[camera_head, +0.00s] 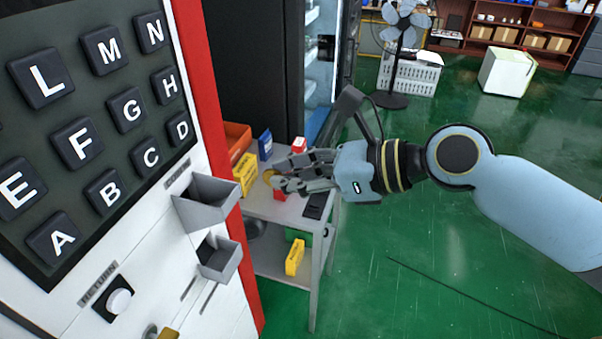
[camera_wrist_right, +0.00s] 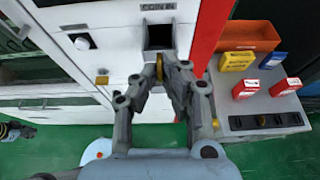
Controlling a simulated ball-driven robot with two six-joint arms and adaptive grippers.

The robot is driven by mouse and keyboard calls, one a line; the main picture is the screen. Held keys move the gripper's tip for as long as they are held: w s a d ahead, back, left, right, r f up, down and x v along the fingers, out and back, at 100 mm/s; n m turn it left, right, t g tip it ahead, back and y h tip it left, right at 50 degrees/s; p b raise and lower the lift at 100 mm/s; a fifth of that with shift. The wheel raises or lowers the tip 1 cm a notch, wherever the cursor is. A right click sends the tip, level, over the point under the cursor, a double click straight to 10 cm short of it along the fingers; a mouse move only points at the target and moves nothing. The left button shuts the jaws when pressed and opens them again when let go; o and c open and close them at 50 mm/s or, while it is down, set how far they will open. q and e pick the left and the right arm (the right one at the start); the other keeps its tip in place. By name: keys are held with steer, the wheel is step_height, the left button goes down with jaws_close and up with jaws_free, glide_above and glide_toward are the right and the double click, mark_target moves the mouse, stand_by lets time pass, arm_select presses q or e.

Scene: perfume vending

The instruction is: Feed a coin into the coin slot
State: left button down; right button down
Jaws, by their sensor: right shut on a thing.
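My right gripper (camera_head: 275,182) is shut on a gold coin (camera_head: 268,176), held at its fingertips. In the right wrist view the gripper (camera_wrist_right: 172,68) points at the machine front, and the coin (camera_wrist_right: 160,67) shows edge-on between the fingers. The coin inlet is a grey hopper (camera_head: 208,208) on the white machine front. In the wrist view its dark opening (camera_wrist_right: 159,32) lies under the "COIN IN" label (camera_wrist_right: 158,6), just beyond the fingertips in the picture. In the head view the gripper is to the right of the hopper, apart from it. My left gripper is not in view.
A second, smaller hopper (camera_head: 222,262) sits below the first. A round white return button (camera_head: 119,302) is at lower left, beneath the letter keypad (camera_head: 95,110). A grey cart (camera_head: 262,207) with small boxes stands beside the machine. Green floor is free at right.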

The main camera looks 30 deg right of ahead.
steer(key=b, duration=0.6)
glide_above(230, 204)
steer(key=d, duration=0.2)
step_height(230, 204, down, 3)
steer(key=shift+a+f, duration=0.55)
steer(key=shift+a, duration=0.05)
steer(key=shift+w+a+f, duration=0.3)
steer(key=shift+w+f, duration=0.15)
steer(key=shift+f, duration=0.15)
steer(key=shift+a+f, duration=0.1)
steer(key=shift+f, duration=0.05)
steer(key=c, duration=1.7)
jaws_free()
steer(key=shift+f, duration=0.1)
steer(key=o, duration=0.3)
steer(key=shift+s+a, duration=0.1)
steer(key=shift+a, duration=0.1)
